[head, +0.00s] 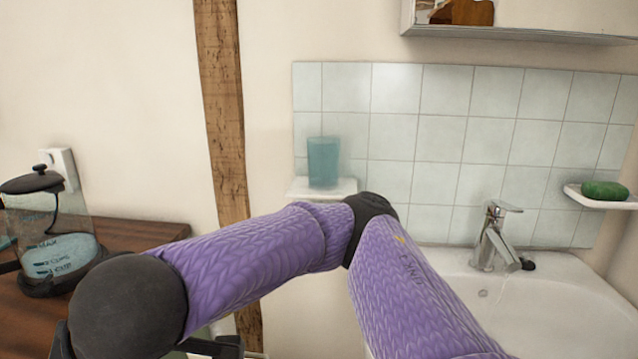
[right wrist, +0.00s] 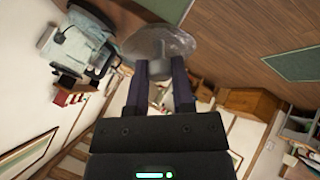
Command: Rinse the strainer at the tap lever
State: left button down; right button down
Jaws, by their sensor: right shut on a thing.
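The tap (head: 490,245) stands at the back of the white basin (head: 575,300), with its chrome lever (head: 507,207) on top. A faint clear streak like running water shows below the spout. In the right wrist view, my right gripper (right wrist: 160,78) is shut on the strainer (right wrist: 165,40). The strainer looks like a pale, see-through bowl with a grey middle between the fingertips. It does not show in the head view. A purple-sleeved arm of mine bends across the head view and hides the basin's left part. I cannot make out my left gripper.
A blue-green cup (head: 323,162) stands on a small white shelf (head: 310,187) left of the tap. A green soap (head: 604,189) lies on a shelf (head: 600,202) at right. A cabinet (head: 560,22) hangs above. A lidded glass jug (head: 45,235) stands on the wooden top (head: 135,236) at left.

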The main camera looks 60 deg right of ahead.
aim_at(493, 207)
jog(key=z, duration=0.45)
jog(key=j+z, duration=0.1)
jog(key=z, duration=0.75)
jog(key=j+z, duration=0.1)
jog(key=z, duration=0.8)
jog(key=j+z, duration=0.1)
jog(key=z, duration=0.35)
